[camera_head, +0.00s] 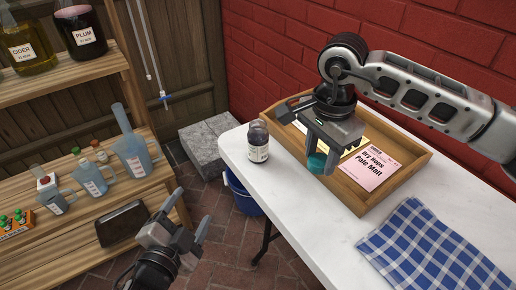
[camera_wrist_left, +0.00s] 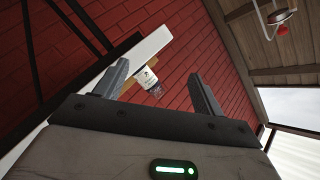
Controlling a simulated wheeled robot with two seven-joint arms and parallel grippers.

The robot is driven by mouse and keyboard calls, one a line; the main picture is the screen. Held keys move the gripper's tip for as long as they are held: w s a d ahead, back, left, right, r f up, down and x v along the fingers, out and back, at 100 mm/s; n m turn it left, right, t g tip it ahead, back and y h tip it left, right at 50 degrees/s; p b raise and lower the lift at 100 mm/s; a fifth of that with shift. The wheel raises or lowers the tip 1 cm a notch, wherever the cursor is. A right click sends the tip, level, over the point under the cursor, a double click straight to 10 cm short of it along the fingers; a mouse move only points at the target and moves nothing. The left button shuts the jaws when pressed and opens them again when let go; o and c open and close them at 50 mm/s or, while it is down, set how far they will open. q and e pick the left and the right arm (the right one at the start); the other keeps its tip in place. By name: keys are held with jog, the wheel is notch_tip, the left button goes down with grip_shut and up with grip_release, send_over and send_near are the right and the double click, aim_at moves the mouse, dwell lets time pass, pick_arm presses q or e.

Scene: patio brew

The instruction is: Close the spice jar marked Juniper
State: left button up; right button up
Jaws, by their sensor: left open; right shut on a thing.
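A small dark glass jar (camera_head: 258,141) with a white label stands upright near the left edge of the white table (camera_head: 268,195). Its label is too small to read, and I see no coloured lid on its top. My right gripper (camera_head: 320,166) is shut on a small teal lid-like piece (camera_head: 317,162), held to the right of the jar and apart from it, above the tray's near side. My left gripper (camera_head: 191,209) is open and empty, off the table's left side and below the jar in the picture. The jar also shows between its fingers in the left wrist view (camera_wrist_left: 146,78).
A blue checked cloth (camera_head: 430,250) lies at front right. A blue bucket (camera_head: 240,196) stands under the table; shelves with bottles (camera_head: 92,178) are at left.

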pick_arm(q)
jog(key=w+d+r+m+t+h, duration=0.2)
jog(key=w+r+m, duration=0.1)
jog(key=m, duration=0.5)
jog(key=m+g+h+b, duration=0.2)
jog(key=m+g+h, duration=0.3)
jog(key=m, duration=1.8)
send_near(263, 137)
jog(key=shift+t+h, duration=0.5)
jog(key=shift+t, duration=0.2)
jog(key=f, duration=0.1)
jog(key=w+f, duration=0.1)
jog(key=f, duration=0.1)
jog(key=a+f, duration=0.1)
jog(key=shift+w+a+f, duration=0.1)
jog(key=shift+w+f, duration=0.1)
jog(key=shift+w, duration=0.05)
pick_arm(e)
jog(key=w+a+r+m, duration=0.4)
jog(key=w+a+m, duration=0.1)
jog(key=m, duration=0.8)
jog(key=w+a+r+m, duration=0.5)
jog(key=a+m, duration=0.2)
jog(key=m, duration=0.6)
jog(key=shift+w, duration=0.2)
pick_arm(q)
jog(key=shift+w, duration=0.1)
jog(key=x, duration=1.2)
